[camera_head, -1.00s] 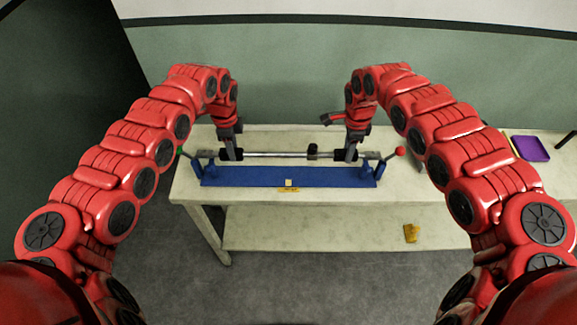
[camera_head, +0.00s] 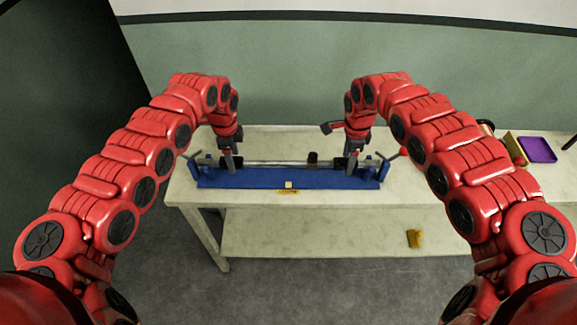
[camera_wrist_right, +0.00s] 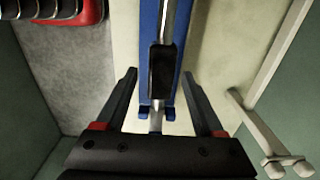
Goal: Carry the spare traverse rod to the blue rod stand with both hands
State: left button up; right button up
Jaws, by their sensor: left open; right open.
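The spare traverse rod (camera_head: 280,163), a long silver bar with dark collars, lies level along the blue rod stand (camera_head: 260,179) on the table. Its ends are at the stand's end posts; exact seating is too small to tell. My left gripper (camera_head: 231,162) is open at the rod's left part, and my right gripper (camera_head: 352,163) is open at its right part. In the right wrist view, the open fingers of my right gripper (camera_wrist_right: 159,75) stand apart on either side of the rod (camera_wrist_right: 169,25) and its black collar, with gaps on both sides. The blue stand (camera_wrist_right: 148,25) shows underneath.
A purple tray (camera_head: 537,149) stands at the right, partly near my right arm. A green wall is behind. The tabletop in front of the stand is narrow.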

pick_arm(q)
jog(key=shift+w+r, duration=0.15)
jog(key=shift+r, duration=0.2)
pick_arm(e)
jog(key=shift+w, duration=0.1)
pick_arm(q)
notch_tip(320, 180, up, 11)
pick_arm(e)
notch_tip(320, 180, up, 12)
pick_arm(q)
jog(key=shift+r, duration=0.1)
dwell(0.6)
